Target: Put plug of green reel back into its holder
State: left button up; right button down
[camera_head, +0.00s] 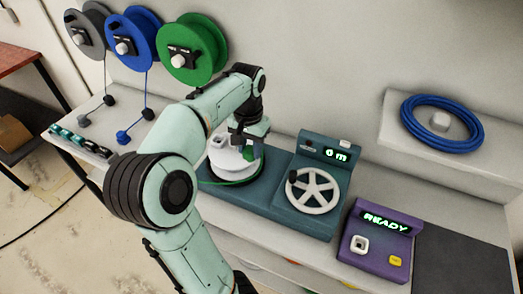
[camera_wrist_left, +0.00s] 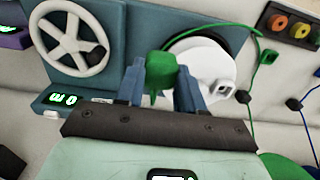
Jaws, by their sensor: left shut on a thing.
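The green reel (camera_head: 193,48) hangs on the wall at the back. My left gripper (camera_head: 248,143) is over the white round drum (camera_head: 228,158) on the teal machine. In the left wrist view, the gripper (camera_wrist_left: 160,80) is shut on the green plug (camera_wrist_left: 160,65). A green cable (camera_head: 238,183) runs around the drum's base. In the wrist view, the cable passes a small green block (camera_wrist_left: 268,56), possibly the plug's holder, and a dark block (camera_wrist_left: 243,97). In the head view, my arm hides that area. My right gripper is not seen.
Blue (camera_head: 130,37) and grey (camera_head: 88,32) reels hang beside the green one, with a blue plug or holder (camera_head: 122,137) below. The teal machine has a handwheel (camera_head: 314,190) and display. A purple box (camera_head: 375,242) and a blue cable coil (camera_head: 441,122) are to the right.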

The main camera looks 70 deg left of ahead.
pick_arm(q)
jog(key=s+a, duration=0.5)
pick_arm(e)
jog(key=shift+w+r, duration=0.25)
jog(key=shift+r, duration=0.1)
